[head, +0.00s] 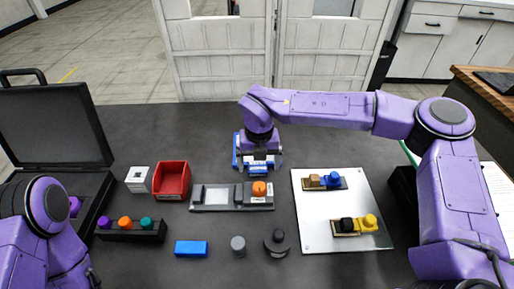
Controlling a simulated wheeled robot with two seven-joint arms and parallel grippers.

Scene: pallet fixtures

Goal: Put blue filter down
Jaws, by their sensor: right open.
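A blue piece with white parts (237,163) stands on the dark table behind the grey fixture, and it looks like the blue filter. My right gripper (258,166) points down at it from above and hides much of it. The jaws are open around or just over the piece; I cannot tell whether they touch it.
A grey fixture (228,207) with an orange knob is in front of my right gripper. A white plate (318,233) with two small assemblies lies right. A red bin (172,178), white box (138,179), knob rack (131,237) and open black case (52,128) stand left.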

